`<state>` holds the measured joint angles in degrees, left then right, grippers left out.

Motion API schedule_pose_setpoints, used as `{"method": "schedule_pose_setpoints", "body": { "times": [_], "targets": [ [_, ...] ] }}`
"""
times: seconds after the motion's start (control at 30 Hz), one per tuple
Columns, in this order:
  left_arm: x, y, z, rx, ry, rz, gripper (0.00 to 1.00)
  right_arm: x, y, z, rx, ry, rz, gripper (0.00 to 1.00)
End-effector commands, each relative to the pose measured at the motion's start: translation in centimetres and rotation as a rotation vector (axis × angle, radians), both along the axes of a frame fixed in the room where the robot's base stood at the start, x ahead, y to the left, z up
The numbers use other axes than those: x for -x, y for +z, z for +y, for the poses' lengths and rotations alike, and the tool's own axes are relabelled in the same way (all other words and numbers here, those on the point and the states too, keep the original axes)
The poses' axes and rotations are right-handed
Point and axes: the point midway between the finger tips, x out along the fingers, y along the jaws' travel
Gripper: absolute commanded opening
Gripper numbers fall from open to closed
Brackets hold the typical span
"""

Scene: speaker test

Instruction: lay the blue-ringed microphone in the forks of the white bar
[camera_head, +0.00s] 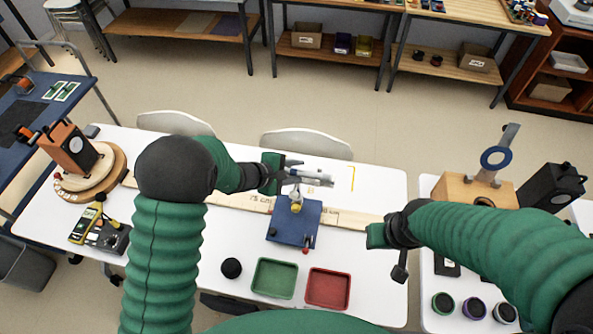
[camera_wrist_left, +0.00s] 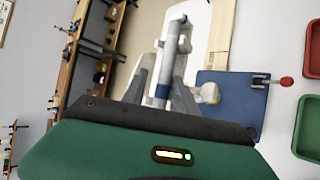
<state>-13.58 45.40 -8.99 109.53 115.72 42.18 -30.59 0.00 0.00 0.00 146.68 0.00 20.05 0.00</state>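The blue-ringed microphone (camera_wrist_left: 162,91) shows in the left wrist view as a slim grey-white cylinder with a blue band. My left gripper (camera_wrist_left: 164,72) has one finger on each side of it; whether they press on it is unclear. In the head view my left gripper (camera_head: 295,173) is at the near-left end of the pale microphone and bar (camera_head: 318,178), which overlap there. They are above a blue stand base (camera_head: 287,229) with a yellowish knob. Whether the microphone rests in the forks cannot be told. My right gripper (camera_head: 382,236) is at the table's right side, fingers unclear.
A green tray (camera_head: 275,278), a red tray (camera_head: 328,288) and a black round piece (camera_head: 231,268) are in front of the stand. A wooden strip (camera_head: 245,200) lies behind it. A wooden turntable (camera_head: 92,178) stands left. The white table's back right (camera_head: 375,185) is fairly clear.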

Motion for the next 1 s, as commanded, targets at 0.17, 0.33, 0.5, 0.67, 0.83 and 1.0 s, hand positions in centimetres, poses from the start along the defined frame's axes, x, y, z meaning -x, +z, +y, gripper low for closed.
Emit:
{"method": "schedule_pose_setpoints", "body": {
  "times": [0.17,0.33,0.5,0.67,0.83,1.0],
  "targets": [
    [0.2,-0.6,0.4,-0.012,0.006,0.011,0.44,0.0,-0.1,0.0,0.000,0.000,0.000,0.36],
    [0.3,-0.7,0.4,-0.013,0.004,0.013,0.44,0.0,-0.1,0.0,0.000,0.000,0.000,0.36],
    [0.6,-0.4,0.8,-0.013,0.005,0.013,0.44,0.0,-0.3,0.0,0.000,0.000,0.000,0.36],
    [2.3,1.9,2.7,-0.009,0.006,0.005,0.44,0.0,-1.1,0.0,0.000,0.000,0.000,0.36],
    [4.9,5.2,5.6,-0.007,0.006,0.000,0.44,0.0,-1.9,0.0,0.000,0.000,0.000,0.36],
    [7.1,8.2,8.2,-0.006,0.003,-0.001,0.44,0.0,-2.1,0.0,0.000,0.000,0.000,0.36]
  ]
}}
